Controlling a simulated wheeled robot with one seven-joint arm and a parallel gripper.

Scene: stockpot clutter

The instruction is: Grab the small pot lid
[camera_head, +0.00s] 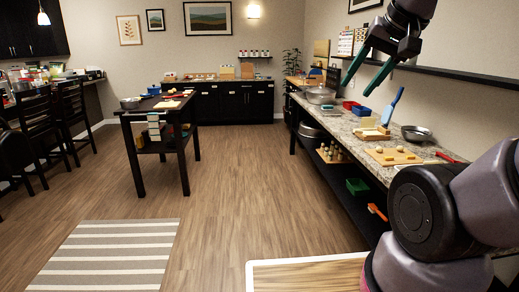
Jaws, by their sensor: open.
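My gripper (356,90) is open and empty, high at the upper right, with its two green-tipped fingers pointing down and left. In the picture it overlaps the far part of the right counter (436,165); I cannot tell its height above it. A silver, rounded pot or lidded vessel (319,96) stands on the far part of that counter. A small pot lid cannot be made out for sure at this size. A dark metal bowl or pan (417,133) sits nearer on the counter, behind a cutting board (393,157) with small pale items.
A red bin (350,105) and a blue bin (362,111) stand on the counter, near an upright blue-handled tool (393,105). The shelf below holds a green bin (357,187). A dark table (157,108) stands at left. The middle floor is clear.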

